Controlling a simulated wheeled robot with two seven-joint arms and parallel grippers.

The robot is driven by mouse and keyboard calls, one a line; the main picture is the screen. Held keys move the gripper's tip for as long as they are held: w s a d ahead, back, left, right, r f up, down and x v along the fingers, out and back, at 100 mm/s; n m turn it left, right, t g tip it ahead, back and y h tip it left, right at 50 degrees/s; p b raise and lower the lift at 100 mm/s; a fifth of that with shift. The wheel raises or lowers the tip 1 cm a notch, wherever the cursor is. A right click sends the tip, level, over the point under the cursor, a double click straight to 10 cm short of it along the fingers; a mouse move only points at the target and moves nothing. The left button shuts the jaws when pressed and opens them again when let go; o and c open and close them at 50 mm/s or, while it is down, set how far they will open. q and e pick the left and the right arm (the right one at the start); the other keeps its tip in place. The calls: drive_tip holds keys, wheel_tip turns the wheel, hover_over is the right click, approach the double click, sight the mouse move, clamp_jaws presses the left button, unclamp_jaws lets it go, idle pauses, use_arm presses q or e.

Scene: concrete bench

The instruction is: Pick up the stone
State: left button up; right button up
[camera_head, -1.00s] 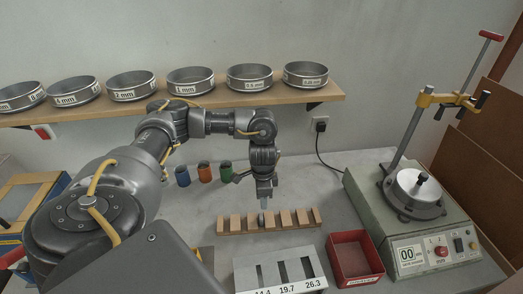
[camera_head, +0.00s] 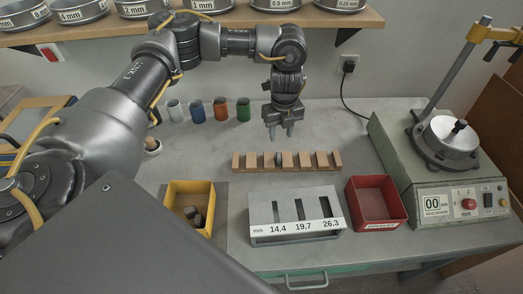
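My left gripper (camera_head: 281,132) is above and behind the wooden slotted rack (camera_head: 288,167), fingers pointing down. Its two fingers are apart with nothing visible between them. A small grey stone (camera_head: 279,159) appears to sit in a slot near the middle of the rack, below the gripper and apart from it. My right gripper is not in view.
A grey slotted gauge (camera_head: 296,229) stands in front of the rack. Beside it is a red bin (camera_head: 375,222). A green machine (camera_head: 440,185) stands at right. Sieves (camera_head: 211,5) line the shelf.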

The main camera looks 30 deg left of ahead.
use_arm(q)
drive_tip(key=m, duration=0.3)
hover_over(278, 156)
wheel_tip(278, 156, down, 5)
drive_tip(key=shift+f, duration=0.1)
drive_tip(key=shift+w+f, duration=0.1)
drive_tip(key=shift+f, duration=2.75)
clamp_jaws()
